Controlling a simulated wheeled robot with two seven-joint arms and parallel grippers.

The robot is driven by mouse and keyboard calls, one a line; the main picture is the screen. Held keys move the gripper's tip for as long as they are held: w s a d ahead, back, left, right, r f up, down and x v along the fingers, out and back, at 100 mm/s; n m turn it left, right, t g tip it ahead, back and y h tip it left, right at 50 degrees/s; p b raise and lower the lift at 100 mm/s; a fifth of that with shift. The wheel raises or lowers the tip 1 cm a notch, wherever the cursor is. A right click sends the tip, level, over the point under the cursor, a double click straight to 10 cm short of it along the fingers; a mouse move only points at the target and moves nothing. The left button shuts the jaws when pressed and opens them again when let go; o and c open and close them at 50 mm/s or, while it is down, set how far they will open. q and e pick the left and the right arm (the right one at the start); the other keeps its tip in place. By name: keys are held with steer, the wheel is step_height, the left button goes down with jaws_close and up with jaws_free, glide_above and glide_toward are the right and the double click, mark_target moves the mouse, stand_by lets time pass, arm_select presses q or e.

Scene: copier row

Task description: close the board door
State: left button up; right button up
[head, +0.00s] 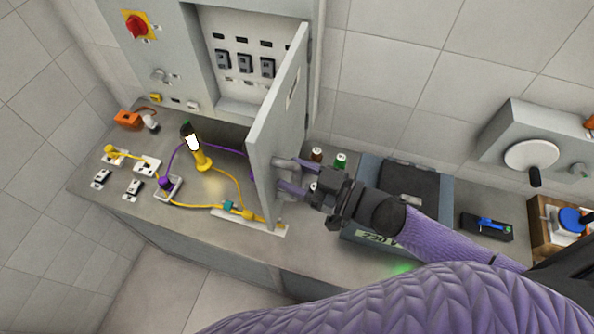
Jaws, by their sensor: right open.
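The grey board door (279,125) stands swung out from the right side of the open board (178,52), over the counter. Inside the board, several dark breakers show on a light panel (276,38). My right gripper (283,177) is open, with its two fingers pointing left at the right-hand face of the door, near its lower outer part. The fingertips are at or very near that face; I cannot tell whether they touch. Nothing shows between the fingers. My left gripper is not in view.
The grey counter (225,255) holds a yellow lamp (202,160), purple and yellow cables, and small sockets left of the door. A grey case (432,185) stands behind my right forearm. Small bottles (341,160) stand near the gripper. A red rotary switch (137,25) is on the board's front.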

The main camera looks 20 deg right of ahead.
jaws_close()
stand_by(1.4)
